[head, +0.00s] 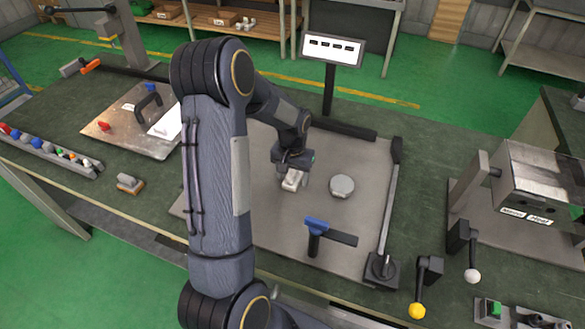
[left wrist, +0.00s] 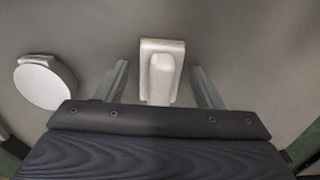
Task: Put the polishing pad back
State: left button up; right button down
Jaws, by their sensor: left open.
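A pale block with a raised grip (head: 291,182), which I take to be the polishing pad, lies on the grey metal plate. It also shows in the left wrist view (left wrist: 162,75), where its raised grip lies between my finger lines with a gap on each side. My left gripper (head: 293,172) is above it, pointing down, open and with nothing clamped; its fingers also show in the left wrist view (left wrist: 160,68). The gripper partly hides the block in the head view. My right gripper is not in view.
A round pale disc (head: 341,186) lies to the right of the pad. A blue-topped black handle (head: 318,228) stands in front. A long lever (head: 390,205) borders the plate's right side. A small block (head: 130,184) and a rack of coloured knobs (head: 50,152) are left.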

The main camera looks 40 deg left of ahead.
aim_at(293, 172)
pick_arm(q)
notch_tip(293, 172, up, 12)
jog(key=f+b, duration=0.1)
jog(key=s+d+r+t+h, duration=0.2)
jog(key=s+d+r+t, duration=0.1)
jog(key=s+d+r, duration=0.5)
jog(key=s+d+f+m+t+h, duration=0.1)
jog(key=s+d+m+t, duration=0.1)
jog(key=s+d, duration=0.6)
jog(key=s, duration=0.5)
jog(key=shift+d+t+h, duration=0.3)
jog(key=shift+d+h, duration=0.1)
jog(key=shift+f, duration=0.1)
